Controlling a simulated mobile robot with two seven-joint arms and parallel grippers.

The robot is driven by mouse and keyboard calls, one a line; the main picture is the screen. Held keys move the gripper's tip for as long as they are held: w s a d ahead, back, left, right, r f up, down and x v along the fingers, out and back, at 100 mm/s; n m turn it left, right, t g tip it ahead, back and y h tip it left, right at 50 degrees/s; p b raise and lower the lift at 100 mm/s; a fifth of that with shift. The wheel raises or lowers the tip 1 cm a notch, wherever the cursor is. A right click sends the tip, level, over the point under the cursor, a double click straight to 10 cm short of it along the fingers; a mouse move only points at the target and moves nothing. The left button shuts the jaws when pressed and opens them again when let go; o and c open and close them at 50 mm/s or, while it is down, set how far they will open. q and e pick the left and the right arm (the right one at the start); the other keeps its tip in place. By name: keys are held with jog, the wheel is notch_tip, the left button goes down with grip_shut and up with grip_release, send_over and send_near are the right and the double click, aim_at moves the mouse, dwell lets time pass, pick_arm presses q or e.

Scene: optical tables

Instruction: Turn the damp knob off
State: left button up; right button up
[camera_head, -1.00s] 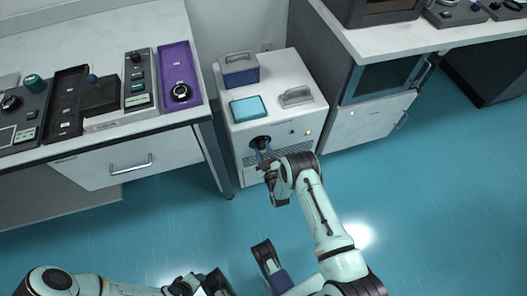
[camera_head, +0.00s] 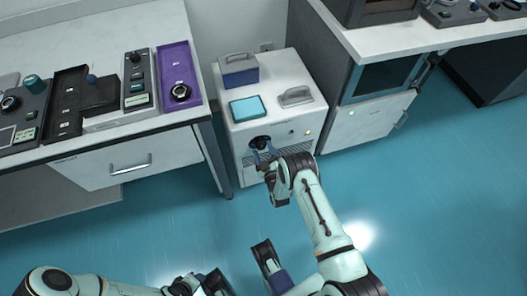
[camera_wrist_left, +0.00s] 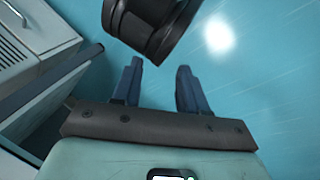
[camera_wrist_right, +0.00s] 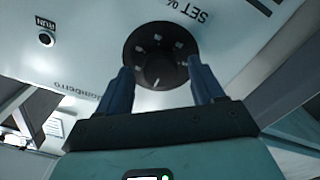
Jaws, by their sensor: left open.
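The damp knob (camera_wrist_right: 157,52) is a round black dial with light marks, on the front of a white cabinet (camera_head: 240,170). A "SET %" label shows beside it in the right wrist view. In the head view the knob (camera_head: 260,142) is partly covered by my right gripper (camera_head: 266,155). In the right wrist view, my right gripper's blue fingers (camera_wrist_right: 160,82) are spread, one at each side of the knob's near edge. Whether they press on it cannot be told. My left gripper (camera_wrist_left: 158,72) is open and empty above the floor, far from the cabinet.
A "RUN" button (camera_wrist_right: 45,39) is on the same panel. A blue-grey box (camera_head: 239,72), a teal box (camera_head: 248,108) and a grey handled item (camera_head: 296,96) are on the cabinet top. A table (camera_head: 60,170) with devices stands left, another counter right.

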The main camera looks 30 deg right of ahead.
pick_arm(q)
jog(key=shift+g+h, duration=0.4)
jog(key=shift+g, duration=0.4)
jog(key=s+r+p, duration=0.1)
jog(key=s+d+r+p, duration=0.1)
jog(key=s, duration=0.1)
jog(key=s+d+r, duration=0.1)
jog(key=shift+s+r+p, duration=0.2)
jog(key=shift+p, duration=0.2)
pick_arm(e)
jog(key=v, duration=1.3)
jog(key=shift+s, duration=0.25)
jog(key=shift+f, duration=0.1)
